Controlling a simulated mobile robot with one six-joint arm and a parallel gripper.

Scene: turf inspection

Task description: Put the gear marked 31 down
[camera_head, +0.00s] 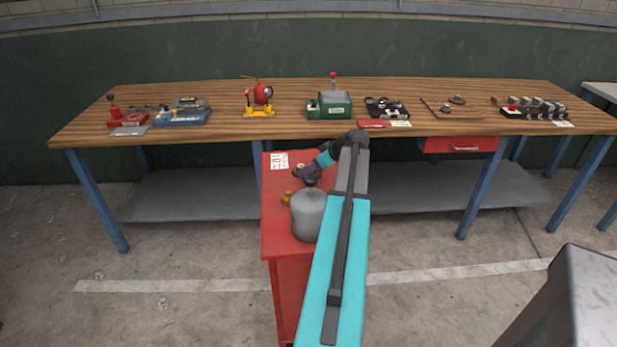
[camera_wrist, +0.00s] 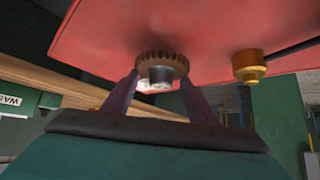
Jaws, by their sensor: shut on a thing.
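My gripper (camera_head: 301,172) is over the far part of the red cabinet top (camera_head: 274,225), near a white printed label (camera_head: 279,160). In the wrist view its two purple fingers (camera_wrist: 160,82) are shut on a dark brown toothed gear (camera_wrist: 162,66), one finger on each side. The gear lies close to the red surface (camera_wrist: 205,28); I cannot tell whether it touches it. No number on the gear can be read. In the head view the gear is too small and covered to make out clearly.
A brass-coloured piece (camera_head: 287,198) stands on the cabinet beside a grey rounded canister (camera_head: 307,217); the brass piece also shows in the wrist view (camera_wrist: 249,66). Behind is a long wooden workbench (camera_head: 215,112) with several devices, including a green box (camera_head: 329,106).

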